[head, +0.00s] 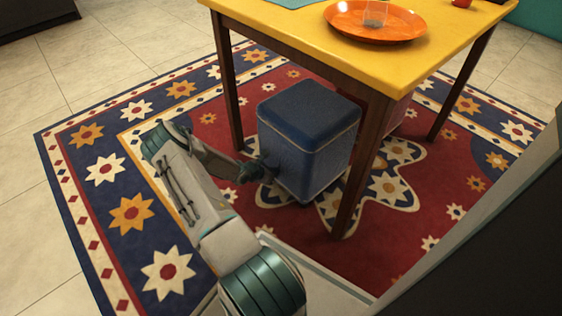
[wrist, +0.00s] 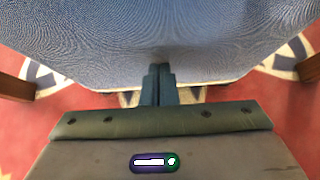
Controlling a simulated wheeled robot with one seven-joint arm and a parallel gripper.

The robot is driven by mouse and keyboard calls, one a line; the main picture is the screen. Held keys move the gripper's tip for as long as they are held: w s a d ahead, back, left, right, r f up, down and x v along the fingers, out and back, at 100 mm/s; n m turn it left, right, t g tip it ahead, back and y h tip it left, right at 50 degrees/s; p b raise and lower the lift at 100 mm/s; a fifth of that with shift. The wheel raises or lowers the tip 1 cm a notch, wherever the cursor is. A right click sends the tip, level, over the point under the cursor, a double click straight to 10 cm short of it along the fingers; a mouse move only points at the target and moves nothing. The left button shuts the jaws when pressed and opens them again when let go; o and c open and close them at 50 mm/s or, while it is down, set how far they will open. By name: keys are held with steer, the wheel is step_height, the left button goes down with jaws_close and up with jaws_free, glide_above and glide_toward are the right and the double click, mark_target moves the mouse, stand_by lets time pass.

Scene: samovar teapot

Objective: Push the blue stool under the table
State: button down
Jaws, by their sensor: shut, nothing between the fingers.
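The blue stool (head: 305,135) is a padded cube with light piping. It stands upright on the rug at the near left side of the yellow table (head: 400,85), between two of its dark legs. Its back part is under the tabletop and its near part sticks out. My gripper (head: 262,168) is low at the stool's left face, with its fingertips touching or very close to it. In the wrist view the stool (wrist: 160,40) fills the upper half, and the shut fingers (wrist: 159,72) point straight at its side. I cannot tell whether they press on it.
A table leg (head: 362,165) stands just right of the stool and another (head: 226,85) to its left. A red seat (head: 398,114) shows behind, under the table. An orange plate (head: 375,21) with a clear glass is on top. The patterned rug (head: 110,170) is clear at left.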

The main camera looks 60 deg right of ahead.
mark_target(280, 167)
steer(key=shift+s+d, duration=0.15)
steer(key=shift+d, duration=0.4)
steer(key=shift+s+d, duration=0.15)
steer(key=shift+d, duration=0.55)
steer(key=shift+s+d+b, duration=0.25)
steer(key=shift+d+b, duration=0.3)
steer(key=shift+d, duration=0.45)
steer(key=shift+w+a+r+p, duration=0.15)
steer(key=shift+a+p, duration=0.25)
steer(key=shift+a, duration=0.2)
steer(key=w+a+p, duration=0.2)
steer(key=a, duration=0.5)
steer(key=shift+a, duration=0.4)
